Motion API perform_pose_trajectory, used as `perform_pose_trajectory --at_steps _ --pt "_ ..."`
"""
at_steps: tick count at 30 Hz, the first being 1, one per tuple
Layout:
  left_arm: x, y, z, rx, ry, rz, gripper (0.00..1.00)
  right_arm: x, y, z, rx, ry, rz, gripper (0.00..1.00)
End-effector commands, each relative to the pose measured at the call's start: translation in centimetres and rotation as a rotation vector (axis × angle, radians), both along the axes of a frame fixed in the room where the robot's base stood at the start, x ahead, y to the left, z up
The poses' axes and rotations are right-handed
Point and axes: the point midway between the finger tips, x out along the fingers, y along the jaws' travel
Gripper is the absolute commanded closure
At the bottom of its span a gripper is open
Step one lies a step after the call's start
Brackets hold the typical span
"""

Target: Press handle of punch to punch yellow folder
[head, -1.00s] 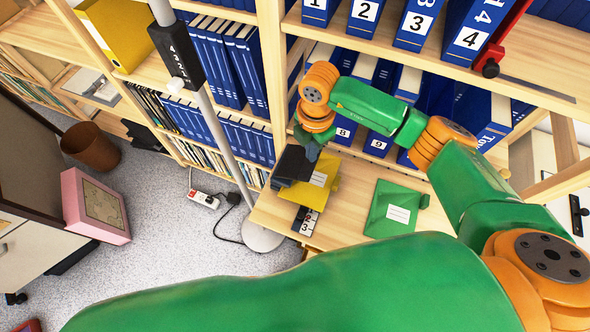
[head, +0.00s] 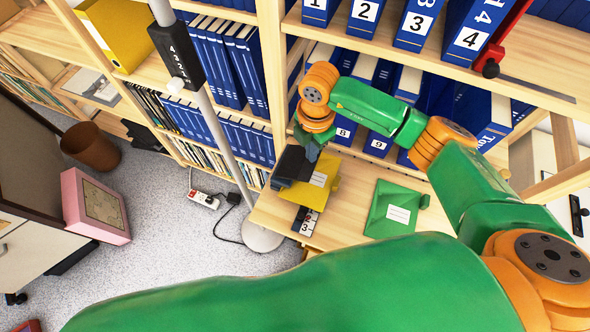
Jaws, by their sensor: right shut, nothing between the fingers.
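The black punch (head: 290,166) stands near the left edge of the wooden desk shelf. The yellow folder (head: 312,194) lies at the punch, with its upper left part hidden by the punch and my gripper. A white label shows on the folder. My right gripper (head: 312,152) is shut and empty, pointing down at the right end of the punch. It looks close to or touching the punch handle; I cannot tell which. My left gripper is not in view.
A green folder (head: 396,208) lies to the right on the wooden surface (head: 345,225). A lamp pole (head: 213,125) rises at the left. Blue binders (head: 366,14) fill the shelves behind.

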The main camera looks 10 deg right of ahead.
Motion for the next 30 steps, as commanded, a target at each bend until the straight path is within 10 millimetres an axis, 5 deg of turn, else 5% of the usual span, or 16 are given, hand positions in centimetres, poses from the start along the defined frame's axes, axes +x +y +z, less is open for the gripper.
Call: perform_pose_trajectory --at_steps 11,30 --pt "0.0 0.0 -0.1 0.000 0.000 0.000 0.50 0.0 0.0 -0.1 0.000 0.000 0.000 1.00" --pt "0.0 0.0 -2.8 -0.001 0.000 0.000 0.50 0.0 0.1 -3.3 0.002 0.001 0.002 1.00"
